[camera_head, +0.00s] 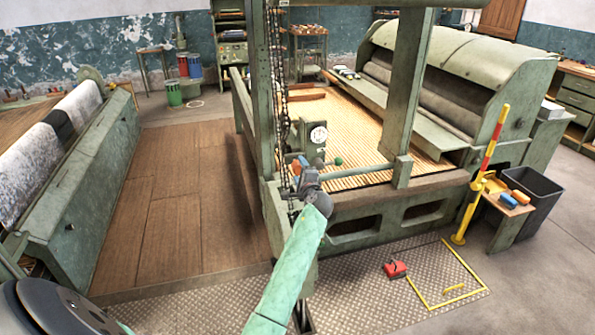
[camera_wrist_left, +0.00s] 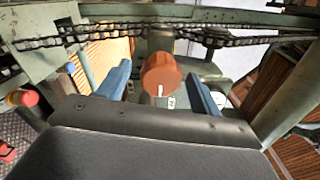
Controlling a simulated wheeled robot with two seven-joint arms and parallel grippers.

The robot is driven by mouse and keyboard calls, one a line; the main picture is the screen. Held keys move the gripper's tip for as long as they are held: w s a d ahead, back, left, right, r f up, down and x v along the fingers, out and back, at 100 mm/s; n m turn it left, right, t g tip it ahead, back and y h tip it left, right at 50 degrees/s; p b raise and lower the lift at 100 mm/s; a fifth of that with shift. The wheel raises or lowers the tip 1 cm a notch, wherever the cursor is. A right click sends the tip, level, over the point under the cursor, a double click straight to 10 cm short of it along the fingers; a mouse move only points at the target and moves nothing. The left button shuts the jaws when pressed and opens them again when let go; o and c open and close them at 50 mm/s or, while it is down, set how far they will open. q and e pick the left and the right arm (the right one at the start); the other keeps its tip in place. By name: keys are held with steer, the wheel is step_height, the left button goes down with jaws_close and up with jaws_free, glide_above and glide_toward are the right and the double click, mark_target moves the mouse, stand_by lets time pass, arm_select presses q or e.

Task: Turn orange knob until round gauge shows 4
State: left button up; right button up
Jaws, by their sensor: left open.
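The orange knob (camera_wrist_left: 160,76) shows in the middle of the left wrist view, with a white mark on its lower front and a small numbered label just below. My left gripper (camera_head: 302,167) is open, its two blue fingers on either side of the knob with visible gaps, so it does not grip it. In the head view the gripper and wrist largely hide the knob. The round gauge (camera_head: 318,134) is a white dial on the green machine, just above the gripper; its reading is too small to tell. My right gripper is not in view.
A hanging chain (camera_head: 283,110) and a green post (camera_head: 262,90) stand close to the left gripper. A red button (camera_wrist_left: 28,98) sits left in the wrist view. A yellow-and-red pole (camera_head: 482,175) and a red object (camera_head: 396,269) are at right. The wooden platform (camera_head: 180,200) is clear.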

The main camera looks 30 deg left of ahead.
arm_select(q)
steer(key=shift+b+v, duration=0.5)
steer(key=shift+v, duration=1.35)
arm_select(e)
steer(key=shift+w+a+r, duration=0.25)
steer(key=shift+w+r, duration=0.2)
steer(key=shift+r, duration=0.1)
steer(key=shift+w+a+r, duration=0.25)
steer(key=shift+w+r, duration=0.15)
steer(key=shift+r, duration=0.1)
